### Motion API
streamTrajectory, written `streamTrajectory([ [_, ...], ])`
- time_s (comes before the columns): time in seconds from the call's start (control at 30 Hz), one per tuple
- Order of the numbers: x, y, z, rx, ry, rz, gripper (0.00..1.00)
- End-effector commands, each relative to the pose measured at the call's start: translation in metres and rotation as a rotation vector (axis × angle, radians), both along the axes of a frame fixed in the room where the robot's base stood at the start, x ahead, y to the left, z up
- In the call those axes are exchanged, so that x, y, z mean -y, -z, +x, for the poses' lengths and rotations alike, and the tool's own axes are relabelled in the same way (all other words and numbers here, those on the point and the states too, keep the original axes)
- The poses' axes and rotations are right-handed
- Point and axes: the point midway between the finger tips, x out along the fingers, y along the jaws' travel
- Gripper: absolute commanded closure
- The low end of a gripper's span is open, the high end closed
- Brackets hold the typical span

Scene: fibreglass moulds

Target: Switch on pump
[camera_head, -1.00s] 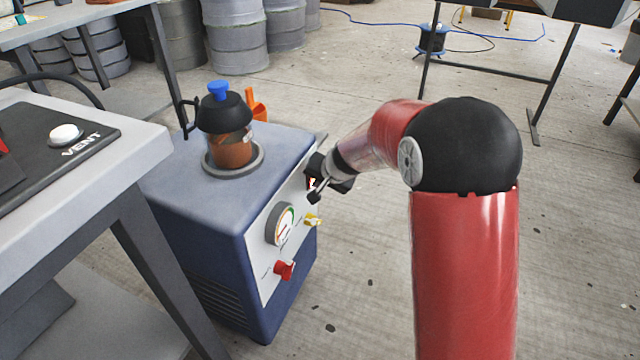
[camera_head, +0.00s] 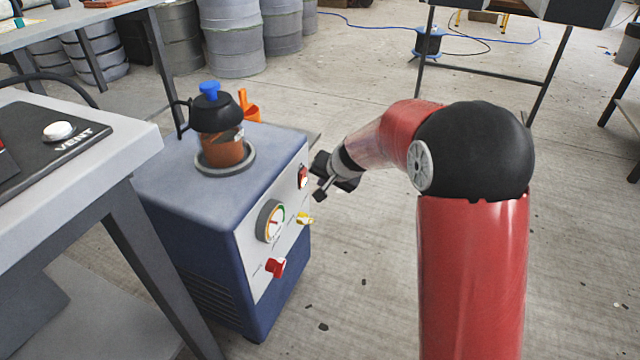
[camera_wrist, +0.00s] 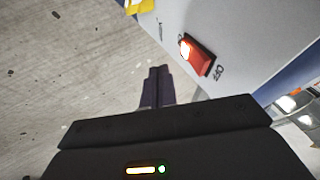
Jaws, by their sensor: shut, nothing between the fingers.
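The pump (camera_head: 160,235) is a blue box with a pale front panel (camera_head: 250,245). A red rocker switch (camera_head: 303,178) sits at the panel's upper far end. My gripper (camera_head: 320,196) is shut and empty, just right of the switch and apart from the panel. Its fingertips (camera_wrist: 158,70) are together in the wrist view, left of and below the switch, with a gap between.
The panel also carries a round gauge (camera_head: 270,222), a red knob (camera_head: 275,267) and a yellow knob (camera_head: 304,219). A glass jar with a blue-topped black lid (camera_head: 222,150) stands on the pump. A table with a VENT button (camera_head: 59,131) is at left.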

Motion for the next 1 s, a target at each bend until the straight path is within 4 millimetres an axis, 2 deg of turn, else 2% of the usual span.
streamTrajectory([
  [0.3,0.027,-0.046,-0.033,0.002,0.000,0.000,1.00],
  [0.5,0.040,-0.066,-0.048,0.001,0.000,-0.001,1.00],
  [1.0,0.044,-0.072,-0.054,-0.001,-0.001,-0.001,1.00],
])
